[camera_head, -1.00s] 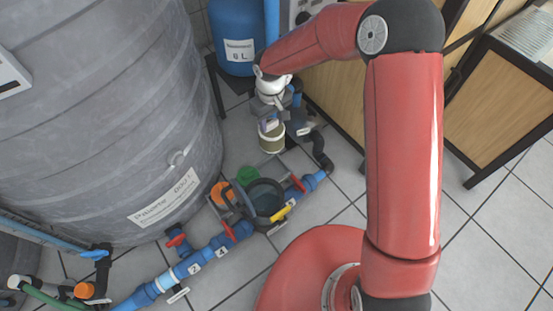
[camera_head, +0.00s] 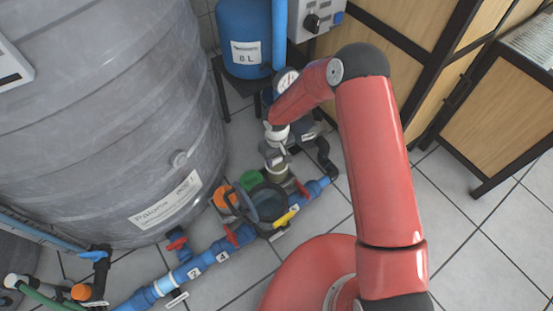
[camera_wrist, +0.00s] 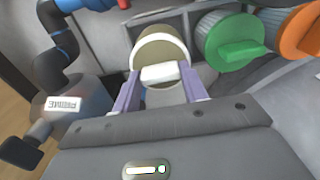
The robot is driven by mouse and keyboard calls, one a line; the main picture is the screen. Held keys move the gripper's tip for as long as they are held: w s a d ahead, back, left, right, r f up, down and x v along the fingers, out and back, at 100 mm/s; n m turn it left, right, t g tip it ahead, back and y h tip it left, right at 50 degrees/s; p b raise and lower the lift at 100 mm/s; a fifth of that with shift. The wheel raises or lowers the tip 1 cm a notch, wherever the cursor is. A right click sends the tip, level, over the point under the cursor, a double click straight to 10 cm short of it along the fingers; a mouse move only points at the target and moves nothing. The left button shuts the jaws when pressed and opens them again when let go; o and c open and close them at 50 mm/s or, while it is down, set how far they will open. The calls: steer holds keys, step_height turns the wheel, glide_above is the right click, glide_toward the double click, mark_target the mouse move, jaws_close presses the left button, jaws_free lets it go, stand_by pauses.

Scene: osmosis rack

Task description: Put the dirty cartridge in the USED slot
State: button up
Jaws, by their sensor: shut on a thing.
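My gripper (camera_head: 273,153) is shut on the dirty cartridge (camera_head: 279,170), a tan cylinder with a white grip. In the wrist view the purple fingers of my gripper (camera_wrist: 162,85) close on that white grip, and the tan rim of the cartridge (camera_wrist: 161,43) shows beyond it. A green-capped cartridge (camera_wrist: 236,46) and an orange-capped one (camera_wrist: 302,32) stand in a grey rack (camera_wrist: 186,19) just right of it. In the head view the green cap (camera_head: 252,180) is close to the held cartridge. No USED label is readable, and the space under the cartridge is hidden.
Blue piping (camera_head: 208,258) with red valves runs along the floor. A large grey tank (camera_head: 105,110) blocks the left. A pump labelled PRIME (camera_wrist: 68,106) is left in the wrist view.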

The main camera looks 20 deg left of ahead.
steer(key=shift+f, duration=0.7)
steer(key=shift+f, duration=0.1)
steer(key=o, duration=1.3)
